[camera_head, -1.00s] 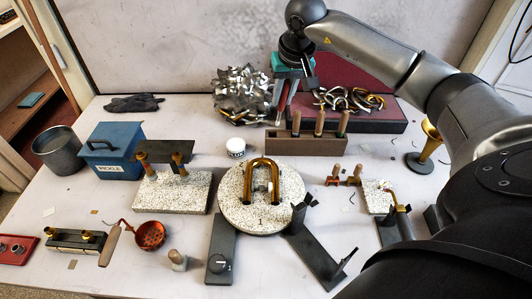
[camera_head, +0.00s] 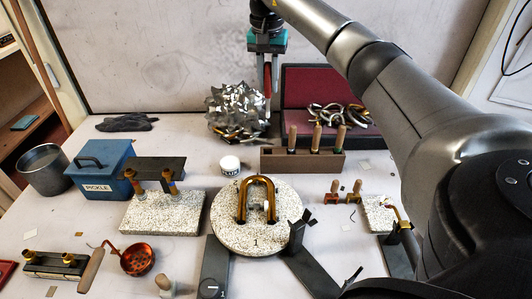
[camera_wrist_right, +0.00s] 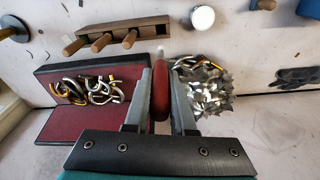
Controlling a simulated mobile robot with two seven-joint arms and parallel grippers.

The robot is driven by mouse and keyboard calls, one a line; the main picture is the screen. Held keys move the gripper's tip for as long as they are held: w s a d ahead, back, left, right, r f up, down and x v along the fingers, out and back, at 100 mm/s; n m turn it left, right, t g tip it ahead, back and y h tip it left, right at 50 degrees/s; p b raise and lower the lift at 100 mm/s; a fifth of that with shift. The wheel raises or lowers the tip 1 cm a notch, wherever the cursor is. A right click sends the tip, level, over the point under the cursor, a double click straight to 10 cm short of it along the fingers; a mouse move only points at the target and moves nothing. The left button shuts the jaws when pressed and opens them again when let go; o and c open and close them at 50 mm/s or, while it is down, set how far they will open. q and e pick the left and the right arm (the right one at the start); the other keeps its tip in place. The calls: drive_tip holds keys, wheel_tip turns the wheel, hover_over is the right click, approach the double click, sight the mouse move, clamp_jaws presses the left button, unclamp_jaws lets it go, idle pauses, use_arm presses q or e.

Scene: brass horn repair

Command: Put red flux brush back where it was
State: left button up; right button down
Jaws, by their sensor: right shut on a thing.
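My right gripper (camera_head: 268,92) is shut on the red flux brush (camera_head: 267,78), whose red handle shows upright between the fingers. It hangs at the back of the bench, between the scrap pile and the red-lined case. In the right wrist view the red handle (camera_wrist_right: 161,88) sits between the two grey fingers (camera_wrist_right: 160,85); the brush's lower end is hard to make out. A wooden rack (camera_head: 285,161) holding several wooden-handled tools stands in front and to the right of the gripper. My left gripper is not in view.
A spiky metal scrap pile (camera_head: 235,108) is close on the left of the gripper. The open red-lined case (camera_head: 305,85) with brass rings is close on the right. A white jar (camera_head: 230,165) and a round speckled turntable (camera_head: 280,225) stand nearer. A blue pickle box (camera_head: 98,170) is at left.

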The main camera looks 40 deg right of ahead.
sight(267, 108)
wheel_tip(267, 108, down, 18)
drive_tip(key=b, duration=0.2)
drive_tip(key=shift+f, duration=0.2)
drive_tip(key=shift+f, duration=0.1)
drive_tip(key=c, duration=0.8)
unclamp_jaws()
drive_tip(key=shift+o, duration=0.2)
drive_tip(key=r, duration=0.4)
drive_tip(key=r+p, duration=0.1)
drive_tip(key=r, duration=0.3)
drive_tip(key=s+a+r, duration=0.1)
drive_tip(key=r, duration=0.3)
drive_tip(key=shift+r, duration=0.1)
